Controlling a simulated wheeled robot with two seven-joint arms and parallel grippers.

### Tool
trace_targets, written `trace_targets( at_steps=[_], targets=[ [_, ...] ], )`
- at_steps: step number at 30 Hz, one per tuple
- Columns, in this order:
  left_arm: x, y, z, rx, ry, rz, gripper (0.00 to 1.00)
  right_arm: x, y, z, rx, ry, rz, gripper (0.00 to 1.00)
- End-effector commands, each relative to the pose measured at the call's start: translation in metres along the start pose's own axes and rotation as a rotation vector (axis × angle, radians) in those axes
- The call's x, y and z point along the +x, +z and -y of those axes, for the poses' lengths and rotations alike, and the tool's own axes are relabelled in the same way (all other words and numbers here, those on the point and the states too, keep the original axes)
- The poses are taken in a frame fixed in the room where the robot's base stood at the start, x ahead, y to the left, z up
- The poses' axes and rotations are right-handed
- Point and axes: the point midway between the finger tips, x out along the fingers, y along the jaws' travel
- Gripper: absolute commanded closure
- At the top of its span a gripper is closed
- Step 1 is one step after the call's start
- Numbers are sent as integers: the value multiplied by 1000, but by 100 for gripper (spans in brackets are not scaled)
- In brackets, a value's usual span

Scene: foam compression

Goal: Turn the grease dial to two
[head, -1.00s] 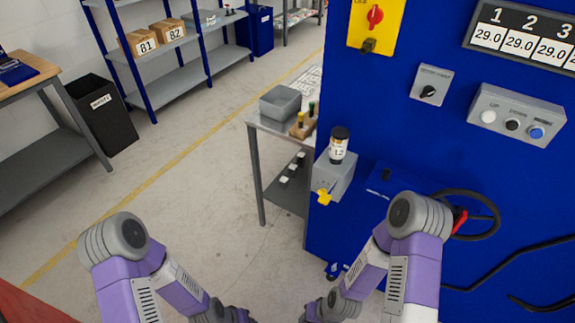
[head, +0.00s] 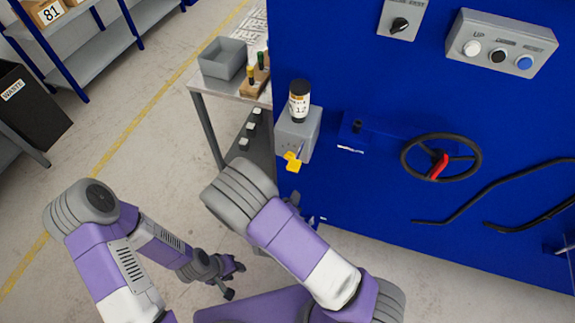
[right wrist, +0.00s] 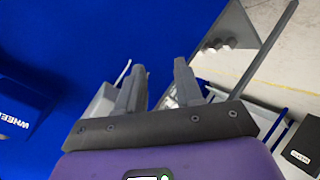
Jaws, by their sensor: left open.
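In the head view a grey box (head: 297,134) is fixed to the blue machine's left edge. A dark-capped jar with a white and amber label (head: 299,102) stands on it, and a yellow knob (head: 292,161) sticks out low on its front. I cannot read the knob's setting. My left gripper (head: 232,282) is open and empty, low over the floor, well away from the box. My right arm reaches up just below the knob and mostly hides its gripper. In the right wrist view my right gripper (right wrist: 160,72) has its fingers apart with nothing between them.
The blue machine (head: 400,200) carries a black handwheel (head: 441,157), a button panel (head: 501,48) and a black switch (head: 400,23). A side table with a grey bin (head: 223,59) stands left of it. A black waste bin (head: 30,108) and open floor lie further left.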

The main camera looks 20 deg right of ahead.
Motion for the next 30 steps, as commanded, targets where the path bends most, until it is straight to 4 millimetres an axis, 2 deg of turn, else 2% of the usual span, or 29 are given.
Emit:
trace_targets(
  at_steps=[1,3,6,9,12,16,25,30],
  targets=[
    [5,0,2,0,0,0,57,-8,-18,-6,-38,79,-70,64],
    [7,0,3,0,0,0,57,-21,-38,-20,-75,190,-141,64],
    [10,-1,4,0,0,0,57,-41,-60,-36,-106,317,-213,64],
    [12,-1,4,0,0,0,57,-56,-72,-46,-120,400,-252,64],
    [13,-1,5,0,0,0,57,-62,-77,-52,-124,442,-269,64],
    [16,-1,6,0,0,0,57,-53,-82,-58,-124,455,-271,64],
    [26,-1,10,0,0,0,57,-12,-94,-76,-122,451,-269,64],
    [28,-1,11,0,0,0,57,-1,-99,-82,-124,450,-271,64]
  ],
)
